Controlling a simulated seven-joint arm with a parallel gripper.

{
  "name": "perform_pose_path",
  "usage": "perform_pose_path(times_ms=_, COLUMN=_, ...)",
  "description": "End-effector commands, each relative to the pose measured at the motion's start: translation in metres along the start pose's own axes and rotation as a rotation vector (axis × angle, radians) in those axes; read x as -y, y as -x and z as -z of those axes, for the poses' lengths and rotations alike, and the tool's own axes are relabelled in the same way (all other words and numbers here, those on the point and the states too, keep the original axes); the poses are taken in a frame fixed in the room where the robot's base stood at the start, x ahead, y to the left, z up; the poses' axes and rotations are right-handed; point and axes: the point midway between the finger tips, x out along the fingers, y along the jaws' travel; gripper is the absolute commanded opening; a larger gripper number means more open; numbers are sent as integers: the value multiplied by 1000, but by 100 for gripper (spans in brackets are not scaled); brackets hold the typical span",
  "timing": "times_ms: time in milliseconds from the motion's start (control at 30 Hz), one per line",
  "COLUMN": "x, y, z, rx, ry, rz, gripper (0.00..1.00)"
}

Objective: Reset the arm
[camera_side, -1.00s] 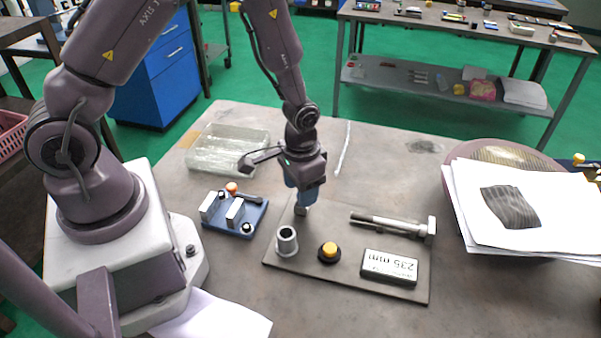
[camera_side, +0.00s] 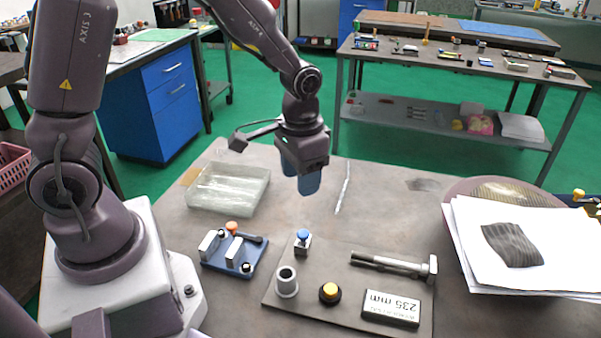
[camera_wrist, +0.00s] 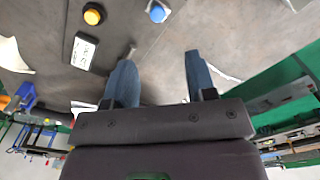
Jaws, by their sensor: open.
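My gripper (camera_side: 302,182) hangs in the air above the table, beyond the back edge of the grey plate (camera_side: 350,280). Its two blue fingers are apart and empty, and they also show in the wrist view (camera_wrist: 158,62). A small blue-topped knob (camera_side: 303,240) stands on the plate, below and apart from the fingers. The knob shows at the top of the wrist view (camera_wrist: 158,12). The plate also bears a grey hollow cylinder (camera_side: 287,284), a yellow button (camera_side: 330,292), a long bolt-like rod (camera_side: 392,264) and a "235 mm" display (camera_side: 391,307).
A blue fixture with small blocks (camera_side: 234,252) sits left of the plate. A clear tray (camera_side: 229,188) lies behind it. Papers (camera_side: 510,235) lie on a round dish (camera_side: 470,187) at the right. The table behind the plate is mostly free.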

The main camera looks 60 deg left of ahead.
Motion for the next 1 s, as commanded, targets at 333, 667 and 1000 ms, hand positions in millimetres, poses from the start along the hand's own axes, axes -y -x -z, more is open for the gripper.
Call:
perform_pose_path(times_ms=333, x=0, y=17, z=-28, rx=45, ry=-2, rz=0, gripper=51)
perform_pose_path(times_ms=667, x=0, y=109, z=-85, rx=-170, ry=-3, rz=-1, gripper=51)
perform_pose_path(times_ms=1000, x=1, y=165, z=-128, rx=-444, ry=-2, rz=-3, gripper=51)
